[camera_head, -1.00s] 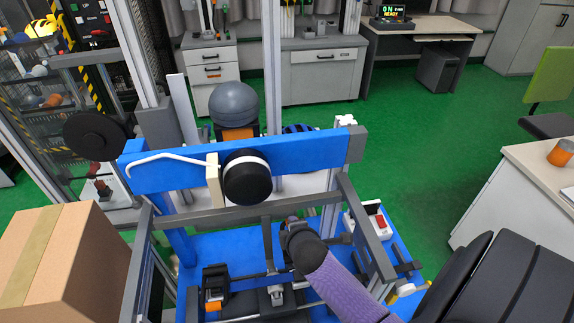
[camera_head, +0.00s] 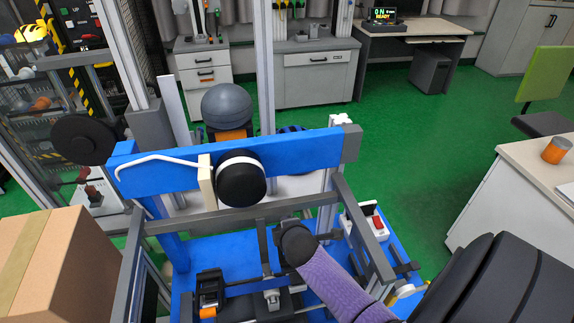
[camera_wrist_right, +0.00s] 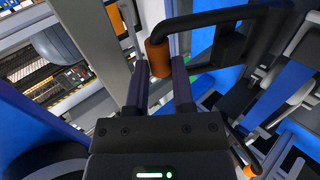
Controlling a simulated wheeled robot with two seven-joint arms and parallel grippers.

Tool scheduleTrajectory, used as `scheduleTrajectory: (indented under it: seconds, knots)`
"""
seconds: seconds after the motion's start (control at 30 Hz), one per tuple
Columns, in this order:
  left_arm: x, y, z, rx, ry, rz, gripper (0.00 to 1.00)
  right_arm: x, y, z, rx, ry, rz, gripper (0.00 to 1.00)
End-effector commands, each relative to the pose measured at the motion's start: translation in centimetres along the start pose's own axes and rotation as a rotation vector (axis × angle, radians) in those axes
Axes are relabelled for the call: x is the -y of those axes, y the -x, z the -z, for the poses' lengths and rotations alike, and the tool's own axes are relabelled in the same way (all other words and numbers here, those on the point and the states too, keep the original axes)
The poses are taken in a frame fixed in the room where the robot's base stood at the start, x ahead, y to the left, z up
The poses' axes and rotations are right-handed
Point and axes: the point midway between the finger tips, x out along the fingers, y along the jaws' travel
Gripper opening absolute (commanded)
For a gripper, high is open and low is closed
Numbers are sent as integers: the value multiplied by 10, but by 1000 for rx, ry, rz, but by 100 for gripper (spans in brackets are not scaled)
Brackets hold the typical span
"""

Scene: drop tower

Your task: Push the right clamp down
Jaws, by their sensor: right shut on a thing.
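The right clamp's lever (camera_wrist_right: 215,18) is a bent black bar in the right wrist view, with an orange grip (camera_wrist_right: 158,57) at its end. My right gripper (camera_wrist_right: 159,70) has one finger on each side of that orange grip and is shut on it. In the head view, my right gripper (camera_head: 292,250) reaches into the blue and grey frame; its own wrist hides the fingers and the held grip. Another black clamp with an orange part (camera_head: 209,293) stands further left on the blue base. My left gripper is not in view.
A blue crossbeam (camera_head: 175,180) with a black round weight (camera_head: 241,181) stands behind my right wrist. Grey rails (camera_head: 362,232) surround the work spot. A cardboard box (camera_head: 65,265) is at the left, a white counter (camera_head: 520,190) at the right. Green floor (camera_head: 420,150) is free behind.

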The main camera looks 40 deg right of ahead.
Motion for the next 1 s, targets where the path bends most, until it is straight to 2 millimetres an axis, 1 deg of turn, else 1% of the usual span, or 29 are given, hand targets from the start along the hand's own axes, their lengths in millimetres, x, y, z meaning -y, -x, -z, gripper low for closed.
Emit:
scheduleTrajectory:
  seconds: [0.37,0.73,1.0]
  knots:
    - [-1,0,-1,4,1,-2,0,1,0,0,0,0,2,0]
    - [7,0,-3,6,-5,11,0,1,0,0,0,0,3,0]
    - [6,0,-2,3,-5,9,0,1,0,0,0,0,3,0]
